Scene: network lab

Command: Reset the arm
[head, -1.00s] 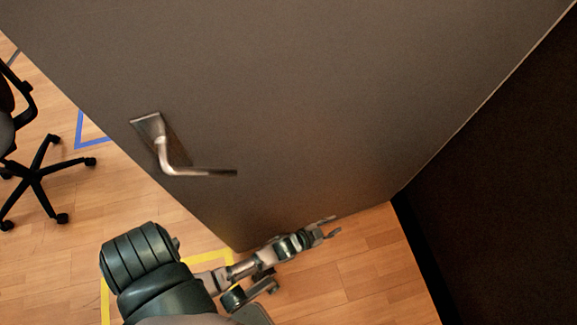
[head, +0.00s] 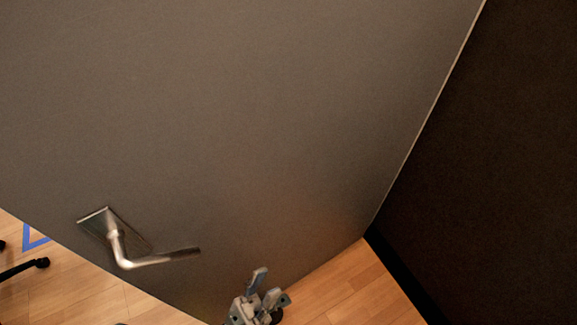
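My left gripper (head: 262,290) shows at the bottom centre of the head view, in front of the lower part of a grey door (head: 250,130). Its fingers point upward and stand apart with nothing between them. Most of my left arm is below the picture. The door's metal lever handle (head: 150,261) is at the lower left, and the gripper is to the right of it and apart from it. My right gripper is not in view.
A dark wall (head: 490,170) with a black baseboard (head: 400,280) stands at the right, meeting the door. Wooden floor (head: 345,285) shows below. At the left edge are part of a chair base (head: 25,268) and blue floor tape (head: 35,240).

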